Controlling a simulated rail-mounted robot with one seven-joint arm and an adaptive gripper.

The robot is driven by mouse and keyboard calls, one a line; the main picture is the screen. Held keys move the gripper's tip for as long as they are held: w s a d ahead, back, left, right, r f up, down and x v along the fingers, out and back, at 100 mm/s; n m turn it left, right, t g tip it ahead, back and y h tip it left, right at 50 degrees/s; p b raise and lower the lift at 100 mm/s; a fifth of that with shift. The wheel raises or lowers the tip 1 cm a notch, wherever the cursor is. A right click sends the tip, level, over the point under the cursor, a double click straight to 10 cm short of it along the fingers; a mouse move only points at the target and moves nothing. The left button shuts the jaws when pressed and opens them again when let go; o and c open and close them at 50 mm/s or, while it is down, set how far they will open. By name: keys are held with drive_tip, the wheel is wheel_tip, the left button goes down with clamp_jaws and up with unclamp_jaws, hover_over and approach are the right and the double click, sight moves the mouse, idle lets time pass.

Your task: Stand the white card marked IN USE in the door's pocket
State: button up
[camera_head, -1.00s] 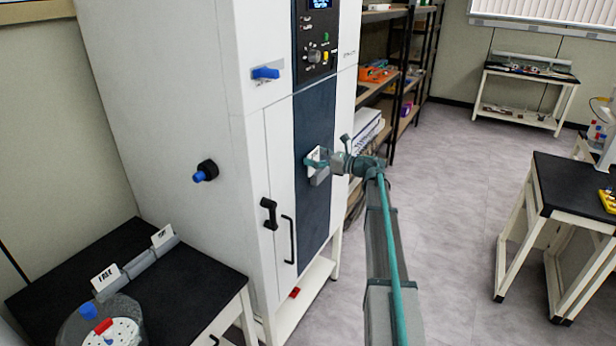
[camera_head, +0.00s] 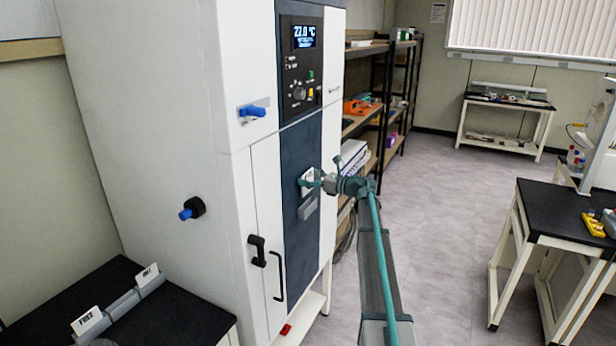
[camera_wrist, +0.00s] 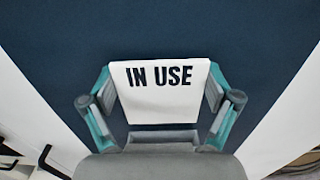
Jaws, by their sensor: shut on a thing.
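The white card marked IN USE (camera_wrist: 160,88) is upright and readable in the wrist view. My gripper (camera_wrist: 161,100) is shut on it, with a teal-edged finger at each side. In the head view the card (camera_head: 306,183) and my gripper (camera_head: 318,181) are in front of the dark door panel (camera_head: 300,240). The grey door pocket (camera_head: 307,208) is just below the card, with a small gap showing between them. A grey bar shows under the card in the wrist view; I cannot tell whether it is the pocket.
A black table (camera_head: 180,318) at lower left holds other white cards in grey holders, one marked FREE (camera_head: 88,321). The dryer door has black handles (camera_head: 279,275). Blue knobs (camera_head: 252,111) project from the cabinet. Open floor (camera_head: 440,220) lies to the right.

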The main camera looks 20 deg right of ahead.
drive_tip(key=shift+f, duration=1.2)
drive_tip(key=shift+f+b, duration=0.55)
drive_tip(key=shift+b, duration=0.25)
drive_tip(key=shift+b, duration=0.55)
drive_tip(key=shift+f, duration=0.15)
drive_tip(key=shift+f+b, duration=2.05)
drive_tip(key=shift+f, duration=0.1)
